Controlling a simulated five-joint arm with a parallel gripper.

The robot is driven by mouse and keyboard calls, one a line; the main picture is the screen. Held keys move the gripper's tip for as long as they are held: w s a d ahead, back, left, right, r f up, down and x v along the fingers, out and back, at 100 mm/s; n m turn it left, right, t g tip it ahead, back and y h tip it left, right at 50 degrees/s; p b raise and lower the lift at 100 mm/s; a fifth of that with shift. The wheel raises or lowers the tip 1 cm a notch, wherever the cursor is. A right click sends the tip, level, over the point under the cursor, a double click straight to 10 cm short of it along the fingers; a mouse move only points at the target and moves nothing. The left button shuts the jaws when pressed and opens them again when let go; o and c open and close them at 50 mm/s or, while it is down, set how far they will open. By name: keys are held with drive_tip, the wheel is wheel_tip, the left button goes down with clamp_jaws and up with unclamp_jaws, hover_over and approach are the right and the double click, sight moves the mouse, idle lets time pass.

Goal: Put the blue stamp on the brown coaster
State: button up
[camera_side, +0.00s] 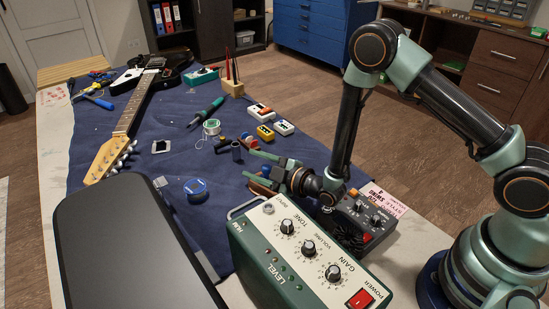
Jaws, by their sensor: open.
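My gripper (249,164) points left, low over the blue cloth, with its two green fingers spread apart and nothing seen between them. A small dark blue upright cylinder (237,151), which looks like the blue stamp, stands just left of the upper fingertip. I cannot tell whether they touch. A brown piece (262,188), possibly the brown coaster, shows below the lower finger. My gripper and the green amplifier hide much of it, so its shape is unclear. A round blue item (195,187) lies farther left on the cloth.
A green amplifier (300,248) and a black case (132,245) fill the foreground. A dark pedal (365,218) stands right of my gripper. A guitar (130,110) lies at left. Small pedals (265,132), a solder spool (211,127) and a screwdriver (206,112) lie beyond.

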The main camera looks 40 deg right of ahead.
sight(269, 170)
drive_tip(key=v, duration=0.4)
drive_tip(key=shift+s, duration=0.2)
drive_tip(key=d+r+m+g+h, duration=0.2)
drive_tip(key=d+r+m+g, duration=0.15)
drive_tip(key=r, duration=0.85)
drive_tip(key=s+d+r+m+g+h, duration=0.1)
drive_tip(key=s+d+r+m+g, duration=0.2)
drive_tip(key=s, duration=0.5)
drive_tip(key=s+d+r+m+g, duration=0.3)
drive_tip(key=s+d+r+m, duration=0.2)
drive_tip(key=s, duration=0.4)
drive_tip(key=shift+r+m+h, duration=0.35)
drive_tip(key=shift+m+h, duration=0.05)
drive_tip(key=shift+m, duration=0.25)
